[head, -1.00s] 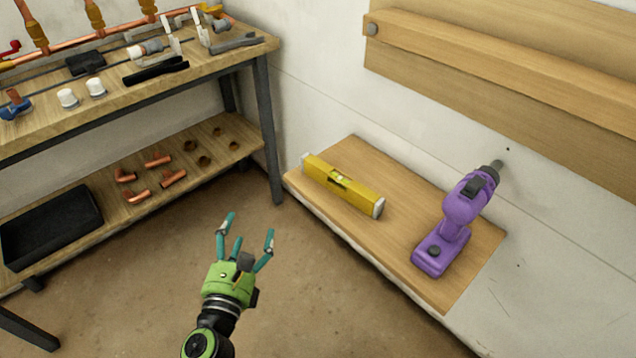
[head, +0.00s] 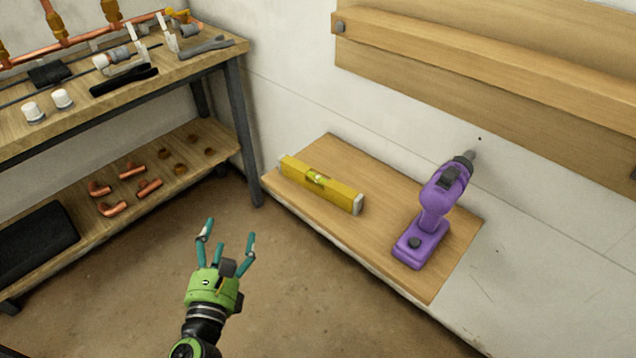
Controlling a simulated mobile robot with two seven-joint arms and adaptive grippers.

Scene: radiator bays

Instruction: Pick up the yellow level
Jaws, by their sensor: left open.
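The yellow level (head: 320,183) lies flat on a low wooden board (head: 385,240) against the wall. It has pale end caps and a small vial in its middle. My left gripper (head: 227,240) is green with teal fingers. It is open and empty over the floor, to the left of and nearer than the level, and does not touch it. My right gripper is not in view.
A purple drill (head: 428,215) stands on the same board, right of the level. A workbench (head: 120,95) with pipes and tools is at the left. Its lower shelf (head: 165,190) holds copper fittings and a black tray (head: 35,240). A wooden rail (head: 480,70) is on the wall.

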